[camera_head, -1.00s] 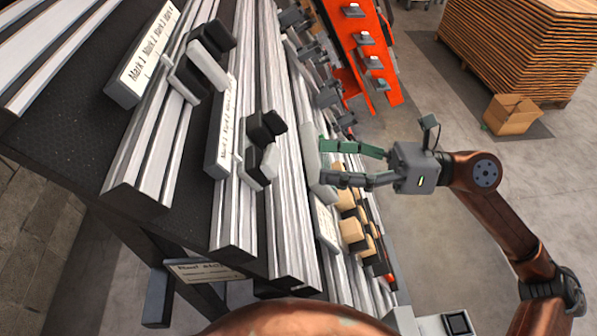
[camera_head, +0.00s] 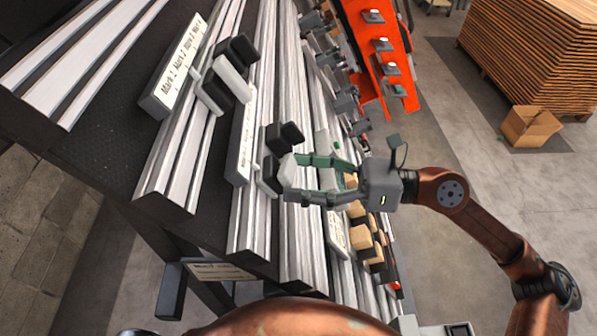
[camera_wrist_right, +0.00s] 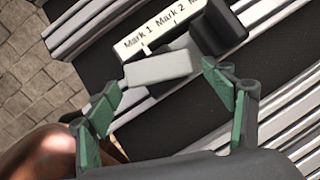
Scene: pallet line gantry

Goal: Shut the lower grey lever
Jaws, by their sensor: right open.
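A light grey lever (camera_head: 287,169) with black blocks beside it sits at the end of a label strip on the rails. In the right wrist view the grey lever (camera_wrist_right: 160,68) lies between my open fingertips. My right gripper (camera_head: 292,178) is open, its green and grey fingers on either side of the lever; contact cannot be told. The gripper (camera_wrist_right: 161,79) partly hides the lever in the head view. A second grey lever (camera_head: 233,79) with black blocks is farther left and higher in the picture. My left gripper is out of view.
Label strips (camera_head: 241,142) (camera_head: 173,68) run beside the levers on metal rails. Tan blocks (camera_head: 362,237) lie below my right gripper. An orange rack (camera_head: 383,50) stands behind, with a cardboard box (camera_head: 530,125) and stacked wood at the right. The floor between is open.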

